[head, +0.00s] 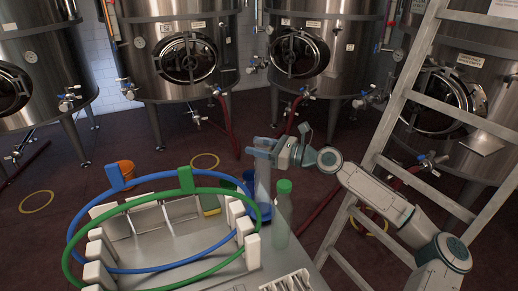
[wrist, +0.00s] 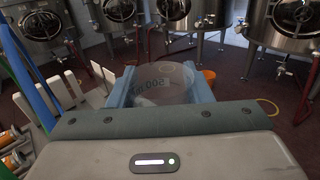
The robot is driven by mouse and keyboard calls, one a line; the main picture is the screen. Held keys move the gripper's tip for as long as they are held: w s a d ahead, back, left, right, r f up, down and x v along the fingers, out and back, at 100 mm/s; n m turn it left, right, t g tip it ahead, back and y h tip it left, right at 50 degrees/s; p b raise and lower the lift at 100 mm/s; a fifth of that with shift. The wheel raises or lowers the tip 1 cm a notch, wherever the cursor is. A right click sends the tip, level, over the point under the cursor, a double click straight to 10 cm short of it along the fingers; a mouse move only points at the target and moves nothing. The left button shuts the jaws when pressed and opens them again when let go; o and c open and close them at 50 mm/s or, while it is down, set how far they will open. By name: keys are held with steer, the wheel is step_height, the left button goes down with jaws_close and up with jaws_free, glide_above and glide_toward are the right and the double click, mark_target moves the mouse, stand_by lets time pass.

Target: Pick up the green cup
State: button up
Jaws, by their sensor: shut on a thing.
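My gripper (head: 262,150) is at the right end of the workbench, reaching in from the right. In the wrist view my gripper (wrist: 163,80) has its two light-blue fingers on either side of a clear cup (wrist: 165,92) with dark green volume lettering, and is shut on it. In the head view the clear cup (head: 263,180) is upright below the fingers, beside a green-capped bottle (head: 281,212). I cannot tell whether its base touches the surface below. No solid green cup shows.
A blue container (head: 249,177) is close behind the cup. A ladder (head: 366,170) stands at right. Steel tanks (head: 180,30) line the back; an orange bucket (head: 127,170) is on the floor.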

steer(key=shift+f, duration=0.6)
steer(key=o, duration=1.3)
